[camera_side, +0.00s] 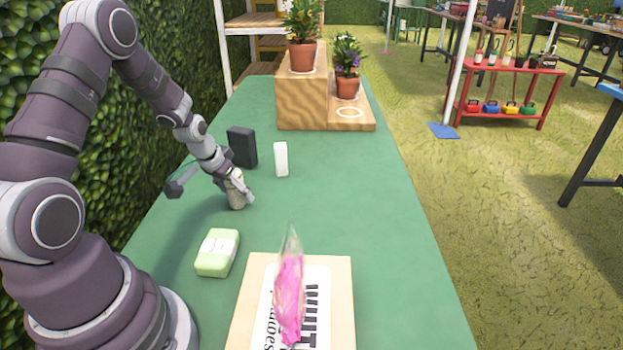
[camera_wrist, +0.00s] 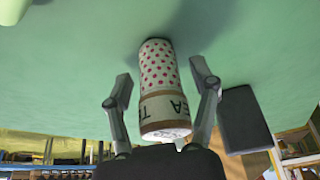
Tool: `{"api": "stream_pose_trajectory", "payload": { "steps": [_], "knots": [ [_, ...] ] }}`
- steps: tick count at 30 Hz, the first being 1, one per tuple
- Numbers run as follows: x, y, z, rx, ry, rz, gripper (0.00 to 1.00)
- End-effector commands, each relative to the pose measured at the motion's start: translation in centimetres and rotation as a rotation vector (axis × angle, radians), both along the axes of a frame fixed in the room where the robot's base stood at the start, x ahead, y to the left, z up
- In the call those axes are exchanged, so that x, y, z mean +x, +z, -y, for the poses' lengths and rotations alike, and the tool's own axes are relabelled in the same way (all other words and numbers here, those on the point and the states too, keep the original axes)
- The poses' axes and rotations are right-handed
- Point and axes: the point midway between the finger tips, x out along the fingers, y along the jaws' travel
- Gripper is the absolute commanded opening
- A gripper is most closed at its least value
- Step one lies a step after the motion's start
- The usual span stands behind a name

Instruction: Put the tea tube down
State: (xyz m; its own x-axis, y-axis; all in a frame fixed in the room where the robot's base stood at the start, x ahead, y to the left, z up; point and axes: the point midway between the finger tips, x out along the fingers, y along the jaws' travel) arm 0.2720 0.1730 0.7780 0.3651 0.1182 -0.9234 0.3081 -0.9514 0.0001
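The tea tube (camera_wrist: 160,75) is a small cylinder with red dots on white, a brown band and a label reading TEA. In the side view the tea tube (camera_side: 236,195) stands on the green table, left of the middle. In the wrist view its far end meets the green surface, with a shadow there. My gripper (camera_wrist: 161,82) has one finger on each side of the tube, with a visible gap on both sides. My gripper (camera_side: 240,186) also shows in the side view, low over the table at the tube, partly covering it.
A black box (camera_side: 242,147) and a white box (camera_side: 281,159) stand just behind the tube. A light green block (camera_side: 217,253) lies in front. A board (camera_side: 340,300) with a pink bag (camera_side: 290,290) is at the front. Potted plants (camera_side: 302,55) stand on wooden steps (camera_side: 300,105) behind. The table's right side is clear.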

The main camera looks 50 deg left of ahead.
Motion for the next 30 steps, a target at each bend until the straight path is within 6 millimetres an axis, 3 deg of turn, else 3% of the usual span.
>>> {"api": "stream_pose_trajectory", "payload": {
  "steps": [11, 24, 30],
  "knots": [
    [-0.2, 1.0, 0.0, 0.001, 0.0, 0.002, 0.62],
    [-3.3, 8.9, 1.0, 0.004, 0.001, 0.005, 0.62],
    [-4.2, 11.1, 1.4, 0.001, 0.0, 0.002, 0.62]
  ]
}}
